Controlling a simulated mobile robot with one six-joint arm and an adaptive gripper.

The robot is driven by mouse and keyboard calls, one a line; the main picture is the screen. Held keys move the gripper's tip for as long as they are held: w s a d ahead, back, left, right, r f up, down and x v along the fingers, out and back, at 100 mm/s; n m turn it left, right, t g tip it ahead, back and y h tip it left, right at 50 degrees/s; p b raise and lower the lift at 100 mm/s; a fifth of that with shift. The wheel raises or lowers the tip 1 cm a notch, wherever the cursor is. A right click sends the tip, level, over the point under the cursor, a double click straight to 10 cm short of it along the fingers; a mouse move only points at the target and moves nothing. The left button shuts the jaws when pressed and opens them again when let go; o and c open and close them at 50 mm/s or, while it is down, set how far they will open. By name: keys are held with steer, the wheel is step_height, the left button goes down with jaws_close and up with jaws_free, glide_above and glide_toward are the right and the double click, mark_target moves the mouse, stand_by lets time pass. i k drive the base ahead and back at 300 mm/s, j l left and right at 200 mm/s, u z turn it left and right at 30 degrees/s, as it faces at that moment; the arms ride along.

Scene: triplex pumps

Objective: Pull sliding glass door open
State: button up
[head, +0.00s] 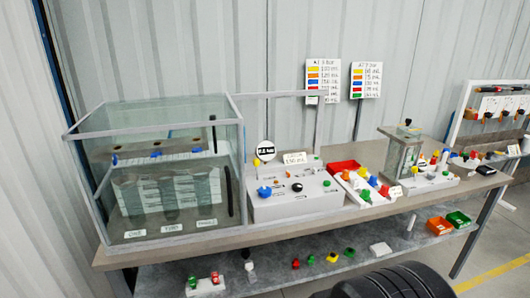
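A large glass case (165,112) with a grey metal frame stands at the left end of the table. Its clear panes show containers inside and white labels along the bottom front. A dark vertical bar (229,191), possibly a handle, shows near its right front edge. I cannot tell which pane slides, and no clear gap shows in the front. A smaller glass box (404,150) with a black knob on top stands further right. My gripper is not in view; only a dark rounded part, probably of my arm, shows at the bottom edge.
The table (262,233) also holds a white box with knobs (293,193), a red tray (344,167) and small coloured parts. A lower shelf (330,270) carries loose coloured pieces and orange and green bins (440,225). Two colour charts hang behind. Open floor shows at lower right.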

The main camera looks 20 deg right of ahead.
mark_target(65, 138)
steer(key=k+j+z, duration=0.1)
steer(key=z, duration=0.25)
steer(key=k+z, duration=0.1)
steer(key=z, duration=0.25)
steer(key=k+z, duration=0.15)
steer(key=z, duration=0.2)
